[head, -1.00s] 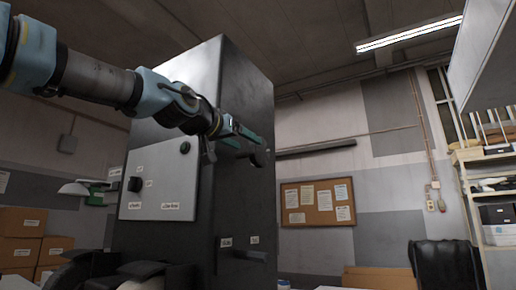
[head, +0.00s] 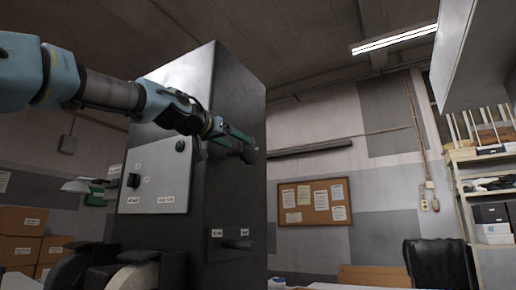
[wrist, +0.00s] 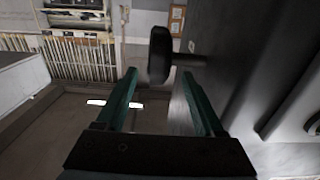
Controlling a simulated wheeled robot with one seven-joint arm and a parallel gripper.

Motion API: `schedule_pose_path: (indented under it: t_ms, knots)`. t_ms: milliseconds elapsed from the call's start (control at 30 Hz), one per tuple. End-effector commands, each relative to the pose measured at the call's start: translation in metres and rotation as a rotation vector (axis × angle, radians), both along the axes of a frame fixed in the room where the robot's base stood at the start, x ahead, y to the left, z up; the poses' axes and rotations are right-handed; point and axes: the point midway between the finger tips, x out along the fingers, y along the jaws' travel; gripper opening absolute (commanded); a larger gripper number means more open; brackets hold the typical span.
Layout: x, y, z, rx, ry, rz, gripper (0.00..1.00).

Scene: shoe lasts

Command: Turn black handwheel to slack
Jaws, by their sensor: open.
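The black handwheel (wrist: 160,55) shows edge-on in the wrist view, on a short shaft that runs right to the side of the dark cabinet (wrist: 235,60). In the head view the handwheel (head: 250,154) sticks out from the cabinet's (head: 232,110) side, partly behind my gripper (head: 236,139). My gripper's green fingers (wrist: 160,80) are open and empty. In the wrist view the handwheel appears in line with the gap between the fingertips, seemingly just beyond them. I cannot tell whether they touch it.
A dark bar (head: 237,244) juts from the cabinet below, under two small labels too small to read. A grey panel (head: 155,185) with a black knob (head: 133,180) is on the cabinet's front. A black chair (head: 440,265) and shelves (head: 485,200) stand at right.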

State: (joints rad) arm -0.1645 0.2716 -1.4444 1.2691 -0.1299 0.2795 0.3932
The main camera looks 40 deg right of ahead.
Motion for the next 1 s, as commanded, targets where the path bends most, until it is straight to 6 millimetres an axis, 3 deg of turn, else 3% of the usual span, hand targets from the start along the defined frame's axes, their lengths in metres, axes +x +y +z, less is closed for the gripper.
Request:
schedule_pose_path:
  t_ms: [633,1000]
  knots:
    - [0.004,-0.020,0.007,0.002,0.001,-0.002,0.70]
    - [0.011,-0.056,0.005,-0.002,0.001,-0.006,0.70]
